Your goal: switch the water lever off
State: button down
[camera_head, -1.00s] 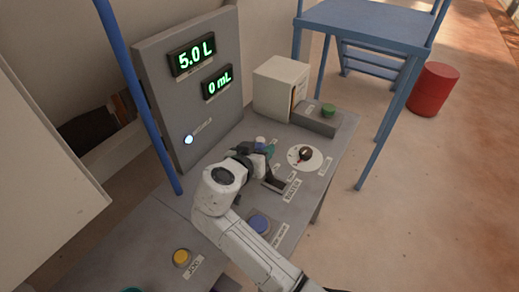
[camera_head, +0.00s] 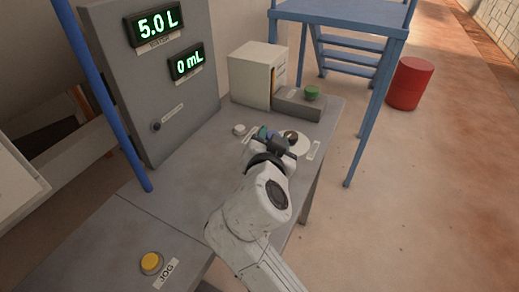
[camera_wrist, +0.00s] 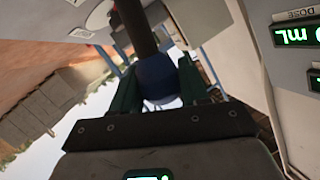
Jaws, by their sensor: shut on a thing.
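The water lever shows in the wrist view as a dark shaft (camera_wrist: 137,28) with a round blue knob (camera_wrist: 157,80) at its end. My gripper (camera_wrist: 158,84) has a green-edged finger on each side of the knob and is shut on it. In the head view my gripper (camera_head: 270,139) is over the control table (camera_head: 190,192), in front of the round dial plate (camera_head: 301,146). My wrist and arm hide the lever's slot and most of its shaft there, so I cannot tell the lever's exact position.
A grey panel (camera_head: 150,75) at the left reads 5.0 L and 0 mL; its small round lamp (camera_head: 155,126) is dark. A blue-legged stand (camera_head: 345,20) and red drum (camera_head: 410,83) are at the right.

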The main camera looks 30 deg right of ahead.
jog(key=shift+s+d+f+m+t+b, duration=0.3)
jog(key=shift+s+b, duration=0.2)
jog(key=shift+b, duration=0.3)
jog(key=shift+s+d+f+m+t+b, duration=0.15)
jog(key=shift+s+d+m+b, duration=0.25)
jog(key=shift+b, duration=0.4)
jog(key=shift+s, duration=0.1)
jog(key=c, duration=0.6)
grip_release()
jog(key=v, duration=1)
jog(key=shift+s, duration=0.4)
jog(key=shift+a+r, duration=0.1)
jog(key=shift+r, duration=0.05)
